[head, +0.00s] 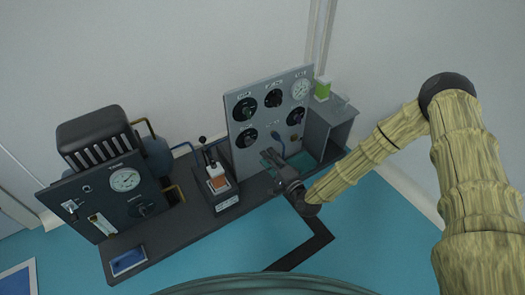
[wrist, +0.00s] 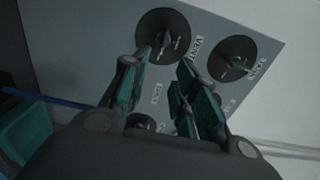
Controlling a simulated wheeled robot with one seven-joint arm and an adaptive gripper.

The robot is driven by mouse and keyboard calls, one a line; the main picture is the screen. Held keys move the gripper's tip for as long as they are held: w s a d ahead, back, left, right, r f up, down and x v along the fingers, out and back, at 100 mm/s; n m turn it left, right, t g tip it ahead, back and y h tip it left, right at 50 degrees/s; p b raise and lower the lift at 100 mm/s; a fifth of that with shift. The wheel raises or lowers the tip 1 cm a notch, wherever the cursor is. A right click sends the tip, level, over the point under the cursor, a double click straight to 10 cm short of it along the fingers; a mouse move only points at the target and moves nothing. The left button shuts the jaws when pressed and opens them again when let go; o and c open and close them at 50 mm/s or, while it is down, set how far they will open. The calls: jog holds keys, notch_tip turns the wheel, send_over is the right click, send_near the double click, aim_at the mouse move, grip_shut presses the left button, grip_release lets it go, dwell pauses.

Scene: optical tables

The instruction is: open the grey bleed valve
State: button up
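A grey upright panel (head: 262,121) carries several round black valve dials with small handles. In the wrist view the panel (wrist: 205,25) shows a dial with a grey-looking handle (wrist: 163,37) beyond my fingers and a dial with a green handle (wrist: 233,58) to the right. A third dial (wrist: 141,121) is partly hidden behind my gripper. The labels are tilted and small; I cannot tell for sure which dial is the bleed valve. My gripper (head: 270,156) is in front of the panel's lower part. In the wrist view my gripper (wrist: 160,80) has its fingers apart, with no handle clearly held.
A pressure gauge (head: 301,90) sits at the panel's top right. A grey stand with a green item (head: 322,90) is right of the panel. Left are a small device with an orange block (head: 218,184) and a dark gauge box (head: 110,196). Teal floor lies in front.

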jog(key=shift+v, duration=1.3)
jog(key=s+f+n+g+h, duration=0.1)
jog(key=s+f+n+g, duration=0.25)
jog(key=s+f, duration=0.35)
jog(key=s+f+n+g+h, duration=0.2)
jog(key=s+f+n+g, duration=0.15)
jog(key=s, duration=0.65)
jog(key=s+d+n+g+h+p, duration=0.1)
jog(key=s+d+n+g+h, duration=0.2)
jog(key=s+d, duration=0.7)
jog(key=s+d+n+g+h+p, duration=0.1)
jog(key=s+d+n+g+h, duration=0.15)
jog(key=s+d+g, duration=0.7)
jog(key=s+a+r+t+p, duration=0.1)
jog(key=a+r+t+p, duration=0.1)
jog(key=r+p, duration=1.6)
jog(key=s+a+r+t+p, duration=0.2)
jog(key=r+p, duration=1.7)
jog(key=shift+m, duration=0.35)
